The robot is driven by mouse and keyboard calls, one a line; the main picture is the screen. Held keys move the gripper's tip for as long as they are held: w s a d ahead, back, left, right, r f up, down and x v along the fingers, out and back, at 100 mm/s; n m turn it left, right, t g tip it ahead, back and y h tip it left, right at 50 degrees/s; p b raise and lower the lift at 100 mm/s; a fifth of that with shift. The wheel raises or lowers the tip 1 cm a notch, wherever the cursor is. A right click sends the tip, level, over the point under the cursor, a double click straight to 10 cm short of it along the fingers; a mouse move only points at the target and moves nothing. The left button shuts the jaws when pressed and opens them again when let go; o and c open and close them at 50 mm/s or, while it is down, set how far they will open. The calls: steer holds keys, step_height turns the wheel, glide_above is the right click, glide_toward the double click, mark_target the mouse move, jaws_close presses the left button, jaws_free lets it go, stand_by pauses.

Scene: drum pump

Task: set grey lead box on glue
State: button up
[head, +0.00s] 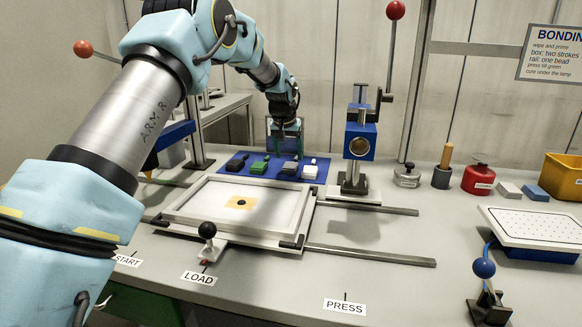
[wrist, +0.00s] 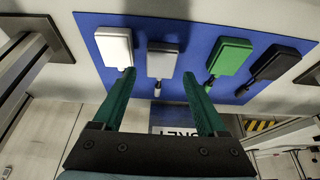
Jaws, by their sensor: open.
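The grey lead box (wrist: 162,62) lies on a blue mat (head: 247,178), between a white box (wrist: 114,46) and a green one (wrist: 231,56), with a short lead at one end. In the head view the grey box (head: 289,168) is below my gripper (head: 287,132). My gripper (wrist: 159,76) is open and empty; in the wrist view its teal fingertips appear on either side of the grey box's lead end, apparently above it. A dark spot, apparently the glue (head: 241,202), sits on a yellow-tan patch inside the white framed tray.
A black box (head: 236,165) is at the mat's left end. The white frame (head: 185,215) stands on rails in front of the mat. A blue press (head: 359,140) rises to the right. A black-knobbed lever (head: 208,231) stands at the frame's front.

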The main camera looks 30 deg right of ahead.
mark_target(290, 166)
steer(key=shift+p+x, duration=1)
steer(key=shift+x, duration=1.7)
steer(key=shift+a, duration=0.1)
jaws_close()
steer(key=shift+r, duration=0.1)
